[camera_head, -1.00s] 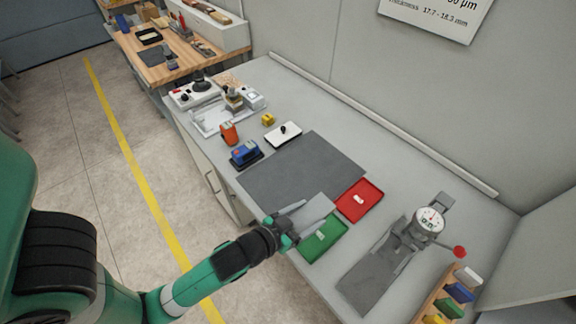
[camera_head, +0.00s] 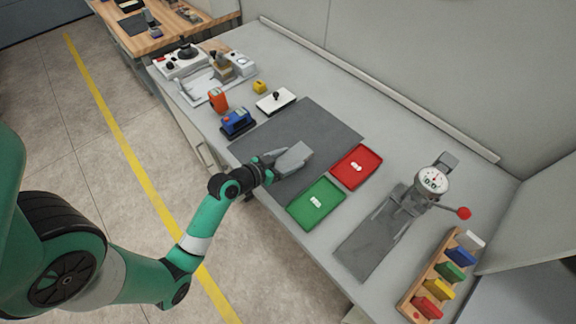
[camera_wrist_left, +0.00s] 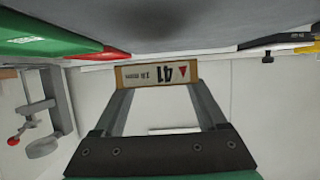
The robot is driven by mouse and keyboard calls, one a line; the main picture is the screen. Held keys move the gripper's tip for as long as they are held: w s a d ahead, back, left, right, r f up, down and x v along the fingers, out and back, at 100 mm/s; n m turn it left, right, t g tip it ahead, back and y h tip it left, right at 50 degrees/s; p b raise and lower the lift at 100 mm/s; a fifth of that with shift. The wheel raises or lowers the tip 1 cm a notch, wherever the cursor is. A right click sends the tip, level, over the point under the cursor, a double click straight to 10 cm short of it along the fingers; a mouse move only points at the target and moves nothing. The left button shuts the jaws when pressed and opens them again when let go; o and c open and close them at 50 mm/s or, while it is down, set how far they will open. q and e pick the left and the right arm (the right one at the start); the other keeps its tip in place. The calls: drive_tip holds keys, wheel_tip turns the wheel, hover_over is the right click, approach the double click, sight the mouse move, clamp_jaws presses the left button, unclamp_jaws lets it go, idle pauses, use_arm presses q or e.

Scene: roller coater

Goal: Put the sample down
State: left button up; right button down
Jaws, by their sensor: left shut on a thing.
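The mat shows at the top of that view, which is upside down. I cannot tell whether the sample touches the mat. My right gripper is not in view.
A red tray (camera_head: 357,166) and a green tray (camera_head: 316,204) lie right of the mat. Beyond them stand a dial gauge (camera_head: 432,181) and a wooden rack (camera_head: 437,281) of coloured blocks. A blue device (camera_head: 237,122) sits left of the mat. The mat's far part is clear.

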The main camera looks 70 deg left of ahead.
sight(286, 164)
use_arm(q)
drive_tip(key=shift+a+f+b, duration=0.2)
drive_tip(key=shift+f+b, duration=0.25)
drive_tip(key=shift+f, duration=0.5)
drive_tip(key=shift+a+f+b, duration=0.15)
drive_tip(key=shift+f+b, duration=0.25)
drive_tip(key=shift+f, duration=0.55)
drive_tip(key=shift+f, duration=0.1)
drive_tip(key=o, duration=1)
drive_tip(key=shift+f, duration=0.15)
drive_tip(key=shift+c, duration=0.2)
drive_tip(key=o, duration=0.4)
drive_tip(key=shift+r, duration=0.3)
drive_tip(key=shift+s+r, duration=0.1)
drive_tip(key=shift+s, duration=0.2)
drive_tip(key=p+v, duration=0.1)
drive_tip(key=v, duration=1)
drive_tip(key=shift+s+d, duration=0.15)
drive_tip(key=shift+d, duration=0.05)
drive_tip(key=shift+r, duration=0.15)
